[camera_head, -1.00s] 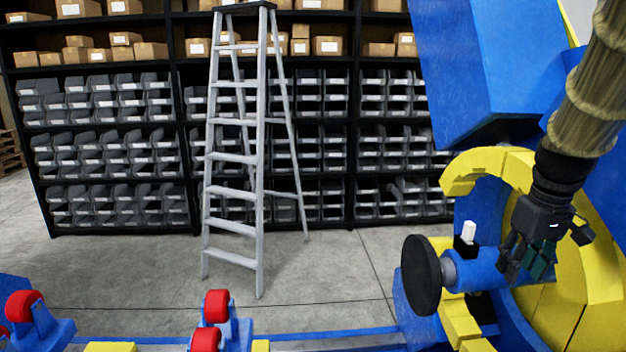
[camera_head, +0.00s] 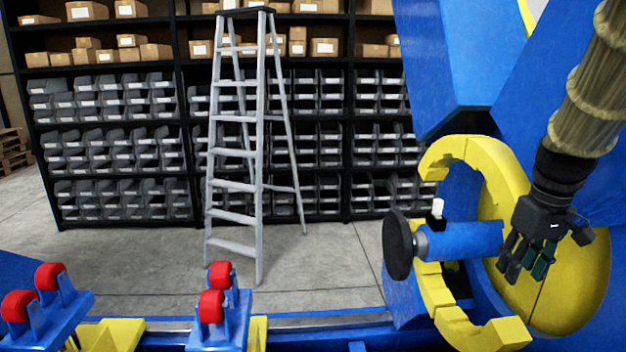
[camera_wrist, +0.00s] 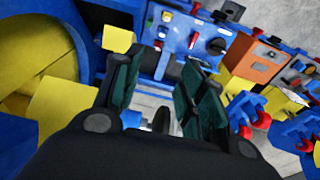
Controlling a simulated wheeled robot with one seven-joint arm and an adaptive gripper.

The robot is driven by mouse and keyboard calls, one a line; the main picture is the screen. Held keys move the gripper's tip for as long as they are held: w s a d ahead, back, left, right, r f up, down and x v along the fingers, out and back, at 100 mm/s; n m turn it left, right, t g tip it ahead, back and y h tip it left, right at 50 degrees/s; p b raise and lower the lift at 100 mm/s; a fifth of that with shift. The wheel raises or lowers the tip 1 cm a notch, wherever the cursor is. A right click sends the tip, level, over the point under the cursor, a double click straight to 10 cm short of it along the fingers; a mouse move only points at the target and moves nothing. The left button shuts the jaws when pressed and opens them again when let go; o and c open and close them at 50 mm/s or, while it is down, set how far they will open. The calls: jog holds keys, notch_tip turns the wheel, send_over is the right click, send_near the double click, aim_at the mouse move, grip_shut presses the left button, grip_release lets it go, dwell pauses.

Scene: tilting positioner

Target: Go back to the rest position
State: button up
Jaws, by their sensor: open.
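My gripper (camera_head: 527,262) hangs at the right of the head view, in front of the yellow disc of the blue positioner. It is open, and I see nothing between its fingers. In the wrist view its two dark green fingers (camera_wrist: 163,95) stand apart, with a blue control panel (camera_wrist: 190,45) with knobs and buttons beyond them. In the head view a blue cylinder with a black round end (camera_head: 399,245) sticks out left of the gripper. Whether the fingers touch anything is hard to tell.
The yellow slotted ring (camera_head: 440,158) and blue positioner body (camera_head: 455,60) stand close around my arm. Red rollers (camera_head: 221,274) on blue brackets are at the lower left. The floor (camera_head: 330,265) between is clear.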

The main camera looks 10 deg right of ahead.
jog(key=a+f+n+g+h, duration=0.1)
jog(key=a+f, duration=0.3)
jog(key=f, duration=1.2)
jog(key=a+f+g+h, duration=0.1)
jog(key=a+f, duration=0.3)
jog(key=f, duration=1.3)
jog(key=s+a+f+y, duration=0.2)
jog(key=s+a+f, duration=1.6)
jog(key=f, duration=0.5)
jog(key=shift+s+a+t, duration=0.15)
jog(key=shift+s+t, duration=0.15)
jog(key=shift+s, duration=0.95)
